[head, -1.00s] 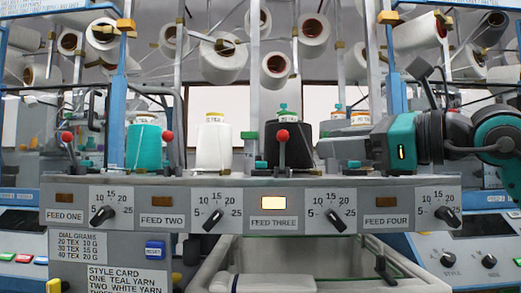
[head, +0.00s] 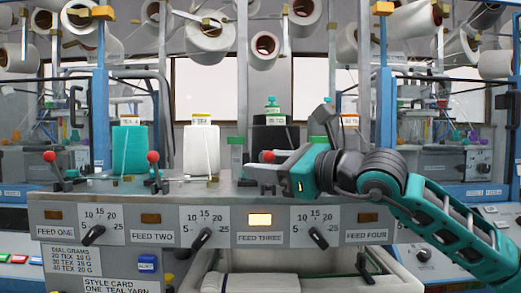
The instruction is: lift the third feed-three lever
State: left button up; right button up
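The feed-three lever has a red ball knob (head: 268,156), which shows just above the fingers of my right gripper (head: 262,174). Its stem is hidden behind the gripper. The gripper comes in from the right, lying roughly level over the top of the grey panel. The fingers overlap the lever in the picture; I cannot tell whether they touch it or how far apart they are. The FEED THREE label (head: 260,238) sits below a lit amber lamp (head: 260,220). My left gripper is not in view.
The feed-two lever knob (head: 153,157) and feed-one lever knob (head: 50,156) stand to the left. A teal cone (head: 130,150), a white cone (head: 201,150) and a black cone (head: 276,136) stand behind the levers. A blue post (head: 384,90) rises behind my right arm.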

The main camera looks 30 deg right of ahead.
jog(key=shift+w+a, duration=0.3)
jog(key=shift+w, duration=0.25)
jog(key=shift+c, duration=0.2)
grip_shut()
